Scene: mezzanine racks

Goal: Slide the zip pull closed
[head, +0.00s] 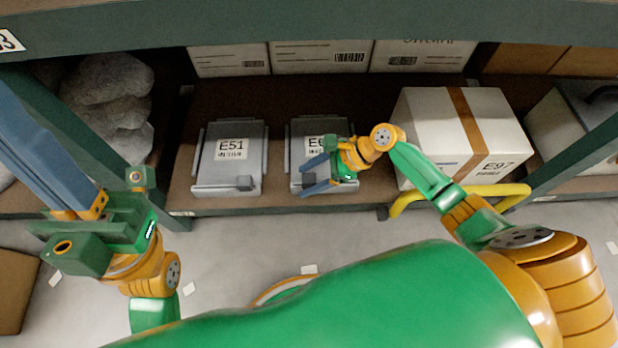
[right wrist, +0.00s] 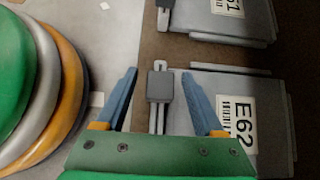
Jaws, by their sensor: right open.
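A grey flat case labelled E62 (head: 297,130) lies on the shelf; it also shows in the right wrist view (right wrist: 208,92). Its zip pull, a small dark grey block (right wrist: 160,87), sits on a narrow light track along the case's edge. In the head view my right gripper hides the pull. My right gripper (head: 304,178) is open over the front of this case. In the right wrist view the pull appears between its two blue fingers (right wrist: 159,72), with a gap on each side. My left gripper (head: 48,140) is at the far left, away from the case, its fingertips cut off.
A similar case E51 (head: 230,165) lies left of E62. A white carton E97 (head: 430,125) stands to the right, with a yellow rail (head: 480,190) before it. A green upright (head: 110,150) stands left; a green beam (head: 300,22) crosses above.

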